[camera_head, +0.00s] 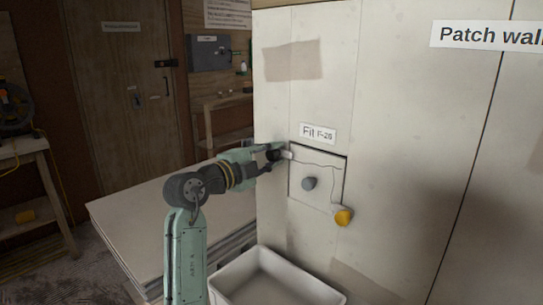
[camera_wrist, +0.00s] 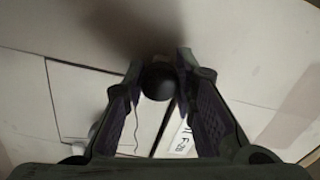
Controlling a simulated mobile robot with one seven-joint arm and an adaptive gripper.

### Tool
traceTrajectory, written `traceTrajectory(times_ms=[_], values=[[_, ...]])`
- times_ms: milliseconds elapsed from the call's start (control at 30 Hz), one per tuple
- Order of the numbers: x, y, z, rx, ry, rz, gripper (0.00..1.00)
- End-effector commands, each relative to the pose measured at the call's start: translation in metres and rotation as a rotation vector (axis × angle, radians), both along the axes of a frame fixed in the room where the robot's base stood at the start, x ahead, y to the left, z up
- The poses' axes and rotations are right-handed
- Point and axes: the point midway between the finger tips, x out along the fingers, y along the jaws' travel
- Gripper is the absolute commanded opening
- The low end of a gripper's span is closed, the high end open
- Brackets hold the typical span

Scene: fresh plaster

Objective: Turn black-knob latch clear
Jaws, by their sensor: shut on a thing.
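My gripper (camera_head: 273,155) is at the panel's upper left corner. In the wrist view its two fingers are closed on a round black knob (camera_wrist: 158,81). A short pale piece (camera_head: 287,154) shows beside the fingertips at that corner; I cannot tell how far it overlaps the panel. A second latch with a yellow knob (camera_head: 343,216) is at the panel's lower right corner.
A label reading "Fit F-26" (camera_head: 318,133) is above the panel. A pale open tub (camera_head: 262,285) stands below, and a stack of flat boards (camera_head: 140,215) lies to the left.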

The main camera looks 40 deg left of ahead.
Motion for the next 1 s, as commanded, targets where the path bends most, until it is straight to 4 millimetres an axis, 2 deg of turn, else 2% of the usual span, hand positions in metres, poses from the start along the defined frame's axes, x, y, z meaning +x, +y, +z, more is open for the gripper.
traceTrajectory(times_ms=[267,467,1000], values=[[-0.0001,-0.0002,-0.0007,-0.016,0.002,-0.001,0.0],[0.0002,-0.0008,-0.0012,-0.095,0.006,-0.003,0.0],[0.0006,-0.0013,-0.0001,-0.564,0.044,-0.004,0.0]])
